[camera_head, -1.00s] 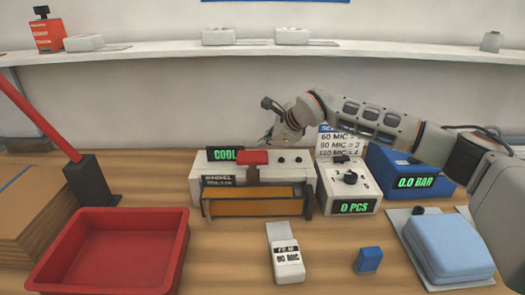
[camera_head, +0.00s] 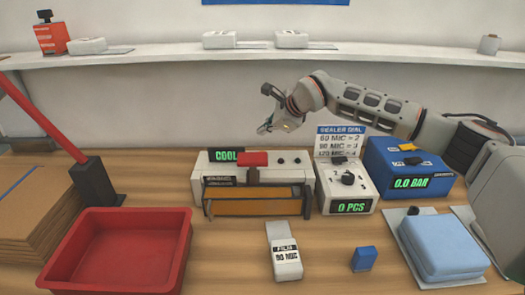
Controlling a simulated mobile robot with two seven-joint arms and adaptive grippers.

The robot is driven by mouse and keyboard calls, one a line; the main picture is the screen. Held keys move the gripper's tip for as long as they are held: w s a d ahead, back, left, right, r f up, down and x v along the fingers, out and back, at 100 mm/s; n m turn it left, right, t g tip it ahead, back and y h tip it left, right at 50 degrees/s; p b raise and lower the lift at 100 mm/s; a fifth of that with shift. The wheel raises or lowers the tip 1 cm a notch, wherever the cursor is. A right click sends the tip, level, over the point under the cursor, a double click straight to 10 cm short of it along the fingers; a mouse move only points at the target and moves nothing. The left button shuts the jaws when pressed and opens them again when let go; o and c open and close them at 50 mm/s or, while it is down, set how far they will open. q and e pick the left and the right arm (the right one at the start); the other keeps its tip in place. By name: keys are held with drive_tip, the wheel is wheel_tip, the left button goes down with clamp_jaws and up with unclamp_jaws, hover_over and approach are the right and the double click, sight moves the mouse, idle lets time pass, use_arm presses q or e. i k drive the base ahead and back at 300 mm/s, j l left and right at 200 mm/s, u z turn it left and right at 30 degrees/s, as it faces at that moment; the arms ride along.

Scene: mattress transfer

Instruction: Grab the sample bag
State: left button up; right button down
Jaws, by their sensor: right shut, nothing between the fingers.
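A pale packet (camera_head: 284,255) labelled "FILM" with a MIC figure lies on the wooden table at the front middle; I cannot tell whether it is the sample bag. My right gripper (camera_head: 266,126) is shut and empty. It is in the air above and behind the sealer (camera_head: 215,165), well away from the packet. The sealer has a "COOL" display, a red handle and an orange-brown bar along its front. My left gripper is not in view.
A red tray (camera_head: 62,262) stands front left, near cardboard sheets (camera_head: 28,225) and a red lever (camera_head: 45,120). A dial box (camera_head: 335,192), a blue pressure unit (camera_head: 385,165), a small blue block (camera_head: 364,259) and a folded light-blue pad (camera_head: 440,248) are right.

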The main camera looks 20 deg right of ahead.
sight(287, 265)
drive_tip(key=k+l, duration=0.3)
drive_tip(key=k, duration=0.15)
drive_tip(key=k+l, duration=0.35)
drive_tip(key=k, duration=0.1)
